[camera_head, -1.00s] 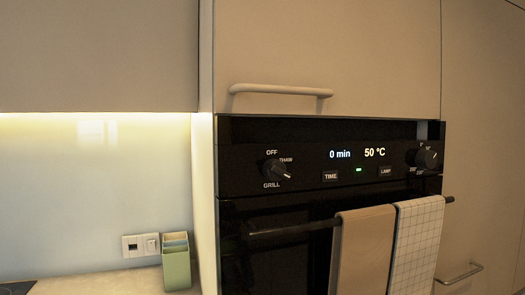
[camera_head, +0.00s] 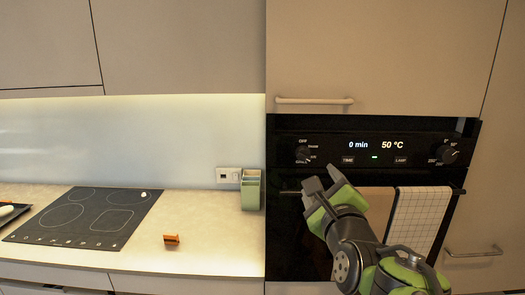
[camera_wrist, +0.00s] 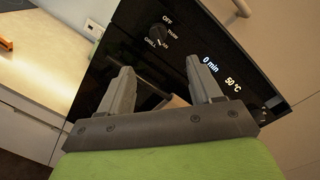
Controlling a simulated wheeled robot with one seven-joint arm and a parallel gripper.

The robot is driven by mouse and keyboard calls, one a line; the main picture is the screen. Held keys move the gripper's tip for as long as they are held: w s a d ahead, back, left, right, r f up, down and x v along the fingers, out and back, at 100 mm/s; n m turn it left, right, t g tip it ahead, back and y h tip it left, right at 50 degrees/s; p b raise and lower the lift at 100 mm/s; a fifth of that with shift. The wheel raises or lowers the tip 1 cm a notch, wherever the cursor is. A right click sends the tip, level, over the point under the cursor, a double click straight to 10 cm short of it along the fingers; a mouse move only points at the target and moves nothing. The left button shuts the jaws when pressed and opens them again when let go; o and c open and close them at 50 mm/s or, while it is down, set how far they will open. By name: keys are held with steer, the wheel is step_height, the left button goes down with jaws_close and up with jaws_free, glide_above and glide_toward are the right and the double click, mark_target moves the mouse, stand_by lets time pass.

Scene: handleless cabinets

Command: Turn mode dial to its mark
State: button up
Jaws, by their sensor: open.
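The mode dial (camera_head: 303,154) is a dark round knob at the left of the black oven panel, with OFF, THAW and GRILL printed around it. It also shows in the wrist view (camera_wrist: 157,35), above and beyond the fingers. In the earlier head view its pointer lies toward the lower right; now it is too small to read surely. My gripper (camera_head: 323,181) is open and empty, below and slightly right of the dial, apart from it. In the wrist view its two grey fingers (camera_wrist: 160,80) stand wide apart with the dial ahead.
A second knob (camera_head: 447,154) sits at the panel's right, past the display (camera_head: 375,145). The oven handle bar (camera_head: 290,192) with a tan towel and a checked towel (camera_head: 418,215) runs below. The counter at left holds a cooktop (camera_head: 85,217), a green holder (camera_head: 250,190) and an orange object (camera_head: 171,240).

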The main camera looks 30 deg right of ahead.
mark_target(305, 158)
steer(key=p+x, duration=0.1)
steer(key=x, duration=0.6)
steer(key=p+x, duration=0.1)
steer(key=x, duration=0.7)
steer(key=shift+w+f+p, duration=0.2)
steer(key=shift+p, duration=0.1)
steer(key=shift+c, duration=0.5)
steer(key=c, duration=0.9)
